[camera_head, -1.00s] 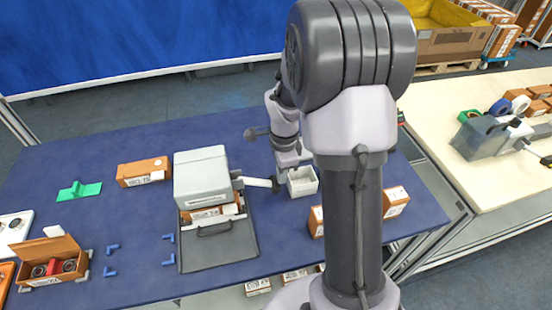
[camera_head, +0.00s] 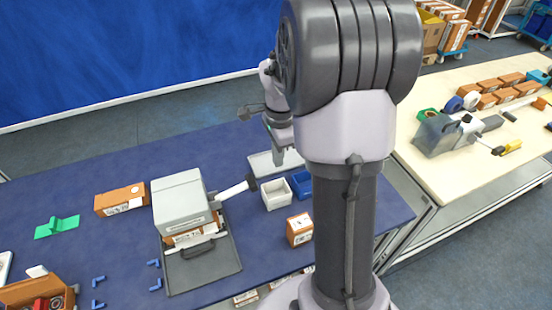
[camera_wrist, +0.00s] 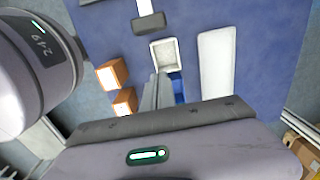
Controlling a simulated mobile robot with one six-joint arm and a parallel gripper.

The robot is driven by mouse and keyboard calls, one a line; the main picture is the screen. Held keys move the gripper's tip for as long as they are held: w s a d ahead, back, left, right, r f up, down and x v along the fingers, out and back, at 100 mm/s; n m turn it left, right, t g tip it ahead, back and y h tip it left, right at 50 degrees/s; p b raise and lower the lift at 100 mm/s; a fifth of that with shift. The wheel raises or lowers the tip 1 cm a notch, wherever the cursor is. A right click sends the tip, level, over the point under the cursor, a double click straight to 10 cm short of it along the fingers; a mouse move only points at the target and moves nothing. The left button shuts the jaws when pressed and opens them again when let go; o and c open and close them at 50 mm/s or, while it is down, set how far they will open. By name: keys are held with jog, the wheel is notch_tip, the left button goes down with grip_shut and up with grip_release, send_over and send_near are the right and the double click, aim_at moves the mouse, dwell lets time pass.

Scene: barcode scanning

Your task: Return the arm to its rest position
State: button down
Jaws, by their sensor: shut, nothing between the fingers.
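My arm rises in front of the head camera and hides part of the table. My gripper (camera_head: 279,154) is above the far side of the blue table (camera_head: 115,245), behind the white bin in the picture. In the wrist view my gripper's fingers (camera_wrist: 158,85) are together with nothing visible between them. They partly cover a blue bin (camera_wrist: 178,87) and point towards the white bin (camera_wrist: 164,54). The gripper appears clear of the table surface, though its exact height is hard to tell.
A grey box-shaped machine (camera_head: 180,200) with a handle stands on the table. Brown boxes (camera_head: 299,229) sit near my column. A white tray (camera_head: 262,164) lies under the gripper area. A cream table (camera_head: 420,180) with a second machine (camera_head: 440,134) stands right.

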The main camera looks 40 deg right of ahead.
jog(key=s+a+r+n+t+b, duration=0.2)
jog(key=a+r+n+b, duration=0.25)
jog(key=a, duration=0.35)
jog(key=s+a+n+t+y+b, duration=0.1)
jog(key=s+a+n+t+b, duration=0.2)
jog(key=s+a+n, duration=0.9)
jog(key=s+a+b, duration=0.1)
jog(key=s+a, duration=0.1)
jog(key=a, duration=0.2)
jog(key=shift+r+y+b, duration=0.15)
jog(key=shift+y+b, duration=0.25)
